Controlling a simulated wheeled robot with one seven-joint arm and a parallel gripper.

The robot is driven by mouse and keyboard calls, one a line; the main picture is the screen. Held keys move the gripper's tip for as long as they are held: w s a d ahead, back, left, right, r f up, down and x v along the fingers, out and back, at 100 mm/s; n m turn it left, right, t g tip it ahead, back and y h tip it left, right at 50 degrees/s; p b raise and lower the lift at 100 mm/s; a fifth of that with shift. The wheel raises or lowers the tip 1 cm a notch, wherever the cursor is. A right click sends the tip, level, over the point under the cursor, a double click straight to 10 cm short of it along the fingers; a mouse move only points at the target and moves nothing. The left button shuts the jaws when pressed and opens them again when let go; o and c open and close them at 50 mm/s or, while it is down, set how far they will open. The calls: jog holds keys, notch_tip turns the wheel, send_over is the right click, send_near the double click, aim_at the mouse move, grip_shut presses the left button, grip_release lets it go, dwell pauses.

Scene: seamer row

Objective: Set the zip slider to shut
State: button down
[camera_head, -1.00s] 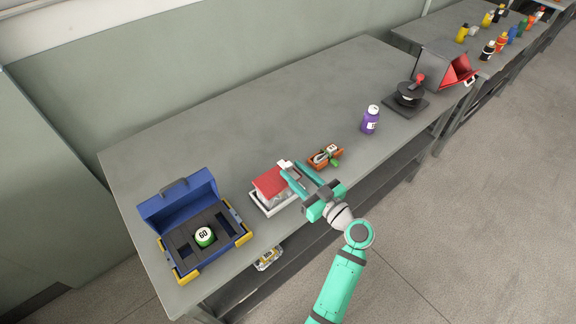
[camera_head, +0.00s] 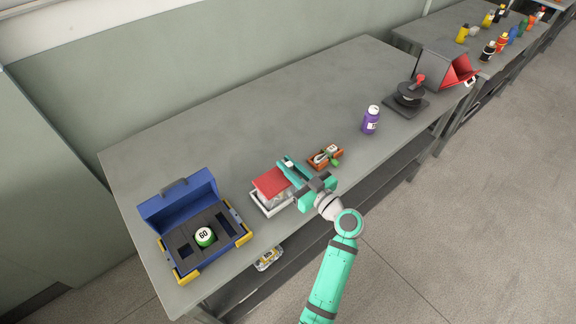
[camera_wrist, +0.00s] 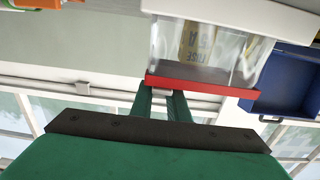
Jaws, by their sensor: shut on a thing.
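A clear pouch with a red top strip stands in a white tray (camera_head: 257,203) near the bench's front edge. A small white zip slider (camera_head: 290,163) shows at my fingertips. My gripper (camera_head: 285,167) is shut on it, at the strip's far right end in the head view. In the wrist view my fingers (camera_wrist: 160,97) meet the left part of the strip and mostly hide the slider.
An open blue toolbox (camera_head: 180,205) with a green-and-white can stands left. A purple bottle (camera_head: 370,121) and a black stand (camera_head: 407,100) are further right. The bench behind is clear.

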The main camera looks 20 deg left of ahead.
jog(key=shift+w, duration=0.15)
jog(key=c, duration=1.7)
grip_release()
jog(key=shift+d, duration=0.15)
jog(key=v, duration=1)
jog(key=shift+s+d, duration=0.2)
jog(key=shift+d, duration=0.15)
